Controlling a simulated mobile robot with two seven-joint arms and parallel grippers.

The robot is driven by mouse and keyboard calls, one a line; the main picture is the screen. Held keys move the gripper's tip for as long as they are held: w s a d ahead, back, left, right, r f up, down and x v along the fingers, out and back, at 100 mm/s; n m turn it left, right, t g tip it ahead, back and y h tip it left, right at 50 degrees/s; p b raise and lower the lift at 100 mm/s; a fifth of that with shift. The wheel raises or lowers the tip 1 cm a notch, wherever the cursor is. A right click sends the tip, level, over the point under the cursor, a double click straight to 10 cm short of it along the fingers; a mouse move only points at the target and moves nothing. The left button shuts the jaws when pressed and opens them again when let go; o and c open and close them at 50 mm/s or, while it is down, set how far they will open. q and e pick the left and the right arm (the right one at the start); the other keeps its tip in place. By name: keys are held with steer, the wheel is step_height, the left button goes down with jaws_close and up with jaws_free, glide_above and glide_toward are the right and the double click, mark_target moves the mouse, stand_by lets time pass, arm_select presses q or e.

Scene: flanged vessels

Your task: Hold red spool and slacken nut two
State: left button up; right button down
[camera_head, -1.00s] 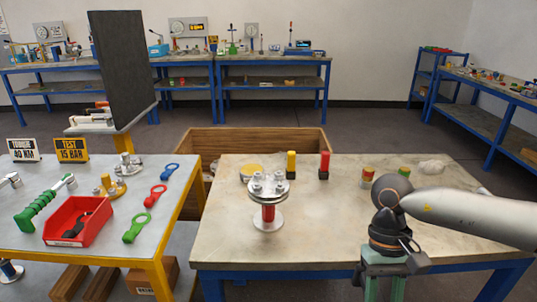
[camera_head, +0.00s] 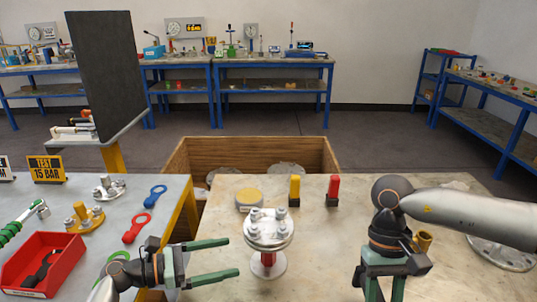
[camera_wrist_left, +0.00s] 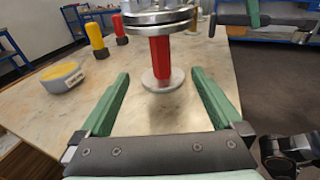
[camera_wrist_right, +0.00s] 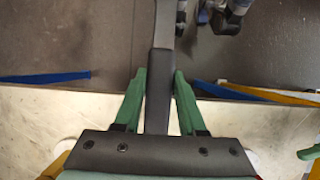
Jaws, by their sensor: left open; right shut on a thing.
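The red spool (camera_head: 267,259) stands upright between a round base and a bolted top flange (camera_head: 268,228) with several nuts; which is nut two I cannot tell. The spool also shows in the left wrist view (camera_wrist_left: 160,62), ahead of my left fingers. My left gripper (camera_head: 236,257) is open, just left of the spool, fingers pointing towards it and not around it. My right gripper (camera_head: 383,290) points down at the bottom edge, its tips out of the head view. In the right wrist view it is shut on a dark grey bar (camera_wrist_right: 160,85), whose far end is cut off.
Yellow (camera_head: 294,191) and red (camera_head: 333,190) upright pieces and a yellow-topped round tin (camera_head: 249,199) stand behind the vessel. A brass piece (camera_head: 424,240) and a grey disc (camera_head: 502,253) lie right. The left table holds a red bin (camera_head: 42,265) and ring-ended tools (camera_head: 137,228).

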mark_target(259, 265)
arm_select(q)
steer(key=shift+w+d, duration=0.2)
steer(key=shift+d, duration=0.3)
arm_select(e)
steer(key=shift+f, duration=0.2)
arm_select(q)
steer(key=b+x, duration=0.2)
steer(key=x, duration=0.2)
steer(key=shift+d+f, duration=0.15)
steer(key=shift+d, duration=0.2)
arm_select(e)
step_height(259, 265, down, 2)
arm_select(q)
steer(key=x, duration=0.2)
steer(key=shift+w+d, duration=0.15)
steer(key=shift+d, duration=0.25)
arm_select(e)
steer(key=shift+r, duration=0.3)
arm_select(q)
steer(key=shift+w+d, duration=0.25)
steer(key=shift+d, duration=0.35)
jaws_close()
